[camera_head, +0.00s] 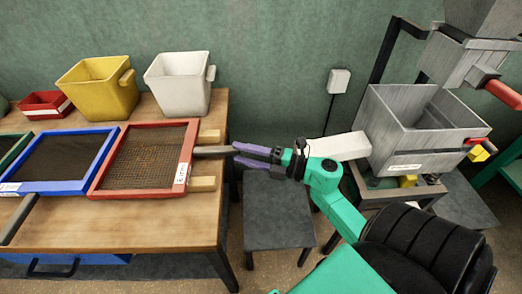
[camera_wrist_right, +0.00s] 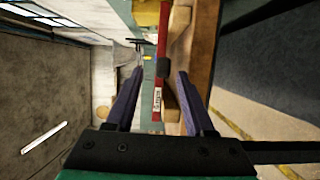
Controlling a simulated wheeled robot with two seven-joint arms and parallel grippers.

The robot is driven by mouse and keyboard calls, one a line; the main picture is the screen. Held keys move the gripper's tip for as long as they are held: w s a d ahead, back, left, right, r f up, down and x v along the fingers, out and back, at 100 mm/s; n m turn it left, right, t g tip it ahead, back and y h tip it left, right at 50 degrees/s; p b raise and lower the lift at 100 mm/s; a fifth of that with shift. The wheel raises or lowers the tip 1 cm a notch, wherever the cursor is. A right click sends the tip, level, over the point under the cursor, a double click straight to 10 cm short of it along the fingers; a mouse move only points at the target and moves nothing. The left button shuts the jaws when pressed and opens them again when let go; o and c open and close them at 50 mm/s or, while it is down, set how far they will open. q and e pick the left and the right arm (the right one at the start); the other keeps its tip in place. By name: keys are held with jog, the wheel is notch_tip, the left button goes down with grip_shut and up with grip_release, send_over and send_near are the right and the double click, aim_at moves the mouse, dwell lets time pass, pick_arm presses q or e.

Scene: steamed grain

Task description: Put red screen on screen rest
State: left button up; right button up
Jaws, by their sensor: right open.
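The red screen (camera_head: 153,158), a red wooden frame with brown mesh and a white label, lies flat on the wooden table at its right part. My right gripper (camera_head: 236,156) has purple fingers, open, at the handle's end. In the wrist view the dark handle end (camera_wrist_right: 164,68) shows between the spread fingertips, and the red frame (camera_wrist_right: 163,40) lies beyond. My left gripper is not in view.
A blue-framed screen (camera_head: 62,160) lies left of the red one. A yellow bin (camera_head: 97,88), a white bin (camera_head: 178,85) and a small red tray (camera_head: 46,106) stand behind. A low dark stool (camera_head: 277,215) is below my gripper. A grey hopper machine (camera_head: 420,130) stands right.

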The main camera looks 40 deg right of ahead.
jog(key=v, duration=0.6)
jog(key=shift+b, duration=0.3)
